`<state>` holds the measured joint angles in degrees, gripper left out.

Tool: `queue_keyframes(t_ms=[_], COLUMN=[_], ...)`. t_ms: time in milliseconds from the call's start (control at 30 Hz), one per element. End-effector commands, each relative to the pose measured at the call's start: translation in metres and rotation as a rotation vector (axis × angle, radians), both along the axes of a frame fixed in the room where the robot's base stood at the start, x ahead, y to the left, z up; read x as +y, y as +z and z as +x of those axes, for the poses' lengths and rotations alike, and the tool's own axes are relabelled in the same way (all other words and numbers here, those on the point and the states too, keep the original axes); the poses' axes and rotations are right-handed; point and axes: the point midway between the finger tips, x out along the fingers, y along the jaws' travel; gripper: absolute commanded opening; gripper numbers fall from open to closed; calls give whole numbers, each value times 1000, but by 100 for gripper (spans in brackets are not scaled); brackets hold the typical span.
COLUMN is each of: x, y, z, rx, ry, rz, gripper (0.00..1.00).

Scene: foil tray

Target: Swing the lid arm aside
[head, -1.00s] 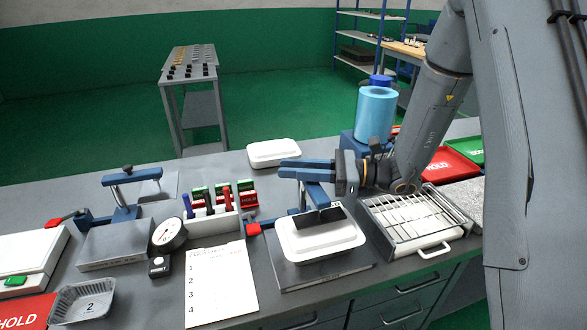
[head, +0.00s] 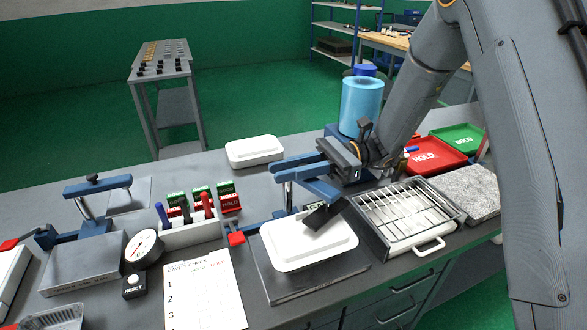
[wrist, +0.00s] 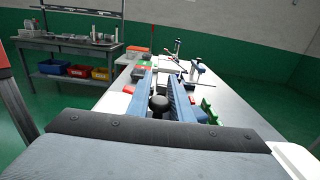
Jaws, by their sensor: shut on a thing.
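The lid arm (head: 318,188) is a blue bar on an upright post, with a dark pad (head: 325,215) at its end. The pad hangs over the right rear part of a white lidded tray (head: 310,252), which sits on a dark plate (head: 272,285). My gripper (head: 274,173) is above the lid arm, its blue fingers pointing left. In the wrist view a black knob (wrist: 158,103) sits between the fingers of my gripper (wrist: 161,77), which is shut on it. The knob is hidden in the head view.
A wire rack box (head: 441,244) stands close on the right, a blue cylinder (head: 361,105) behind. A white tray (head: 254,151) lies at the back. A pen holder (head: 190,233), dial (head: 144,250) and paper sheet (head: 203,292) are left. A red tray (head: 432,160) is back right.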

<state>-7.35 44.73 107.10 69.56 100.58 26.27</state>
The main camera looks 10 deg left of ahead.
Motion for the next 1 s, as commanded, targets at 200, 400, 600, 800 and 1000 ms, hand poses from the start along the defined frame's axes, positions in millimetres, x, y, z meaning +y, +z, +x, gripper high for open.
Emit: queue_keyframes(t_ms=[200, 400, 600, 800, 1000], x=[0, -2, -2, -2, -2], y=[1, 0, 8, 37, 72], z=[0, 1, 1, 1, 1], rx=[-1, 0, -2, -6, -4], ry=[-1, -4, -4, -3, -4], rz=[1, 0, 1, 1, 3], gripper=[36, 36, 36, 36, 36])
